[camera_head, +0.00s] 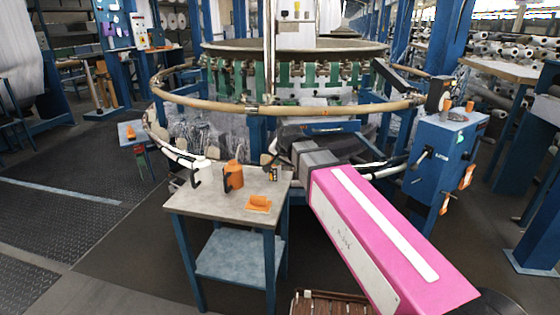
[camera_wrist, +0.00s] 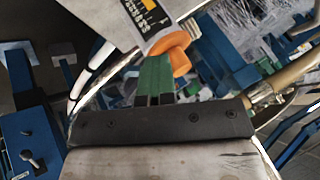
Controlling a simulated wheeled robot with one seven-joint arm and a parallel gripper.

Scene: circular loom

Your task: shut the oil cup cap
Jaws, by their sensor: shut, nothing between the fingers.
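In the wrist view, my gripper (camera_wrist: 157,60) has its two green fingers together with nothing between them. An orange rounded part (camera_wrist: 172,47) lies just beyond the fingertips, beside a pale surface with a dark keypad-like item (camera_wrist: 143,14). I cannot tell whether the fingers touch it, or whether it is the oil cup or its cap. In the head view, my arm reaches to the back right of a small table (camera_head: 188,203). On that table stand an orange jug-like vessel (camera_head: 234,175) and a white cup-like vessel (camera_head: 203,171). No oil cup cap can be made out surely.
A blue cabinet (camera_head: 440,150) is at right. Open floor (camera_head: 75,240) lies to the left.

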